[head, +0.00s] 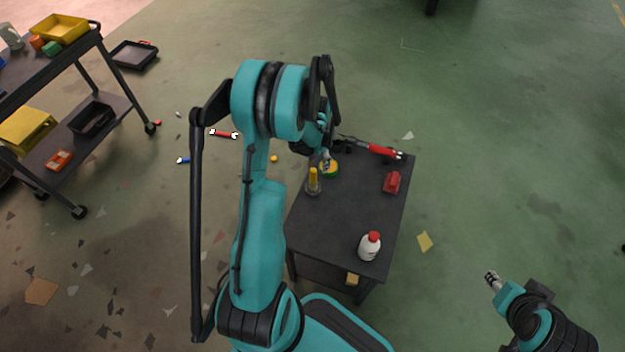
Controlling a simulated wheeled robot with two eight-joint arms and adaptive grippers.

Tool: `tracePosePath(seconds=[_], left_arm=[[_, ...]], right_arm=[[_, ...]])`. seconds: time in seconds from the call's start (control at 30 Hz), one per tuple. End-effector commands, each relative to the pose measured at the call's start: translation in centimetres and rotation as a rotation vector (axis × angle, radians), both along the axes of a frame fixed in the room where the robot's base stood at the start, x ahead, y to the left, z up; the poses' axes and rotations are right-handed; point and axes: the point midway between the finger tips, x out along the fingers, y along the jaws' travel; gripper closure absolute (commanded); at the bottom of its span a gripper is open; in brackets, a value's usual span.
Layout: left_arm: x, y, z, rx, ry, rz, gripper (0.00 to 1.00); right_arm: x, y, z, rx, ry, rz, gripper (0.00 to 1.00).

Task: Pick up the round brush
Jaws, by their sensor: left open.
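The round brush looks to be the upright item with a yellow handle (313,178) and a round grey base, standing near the left edge of the dark table (345,215). My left gripper (325,158) is open over the table's far left part, just beyond and to the right of the yellow handle. Its tips are at or just above a round yellow and green item (329,169); I cannot tell if they touch it. My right gripper (491,278) is off to the right of the table, over the floor, away from everything on it; its jaws are too small to judge.
On the table are a red-handled tool (385,152) at the back, a red item (392,182) and a white bottle with a red cap (369,247). A dark shelf cart (65,70) stands at the left. Loose tools, including a red wrench (224,134), lie on the floor.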

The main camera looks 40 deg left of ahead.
Motion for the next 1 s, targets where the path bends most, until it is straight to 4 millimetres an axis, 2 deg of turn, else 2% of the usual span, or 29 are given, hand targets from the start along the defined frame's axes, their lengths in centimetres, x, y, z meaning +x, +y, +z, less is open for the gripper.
tracePosePath(seconds=[0.03, 0.2, 0.57, 0.8, 1.0], left_arm=[[-0.1, 0.7, -1.2, -0.006, 0.013, 0.001, 0.52], [-0.5, 1.6, -3.5, -0.018, 0.039, -0.005, 0.52], [-0.4, 1.7, -7.5, -0.019, 0.041, -0.006, 0.52], [-0.3, 1.8, -11.0, -0.019, 0.040, -0.006, 0.52], [-0.3, 1.7, -11.1, -0.019, 0.040, -0.006, 0.52]], right_arm=[[0.0, 0.0, 0.2, 0.000, 0.000, 0.000, 0.60], [0.0, 0.0, 0.0, 0.000, 0.000, 0.000, 0.60], [0.0, 0.0, -1.9, 0.000, 0.000, 0.000, 0.60], [0.0, 0.0, -3.9, 0.000, 0.000, 0.000, 0.60], [0.0, 0.0, -3.7, 0.000, 0.000, 0.000, 0.60]])
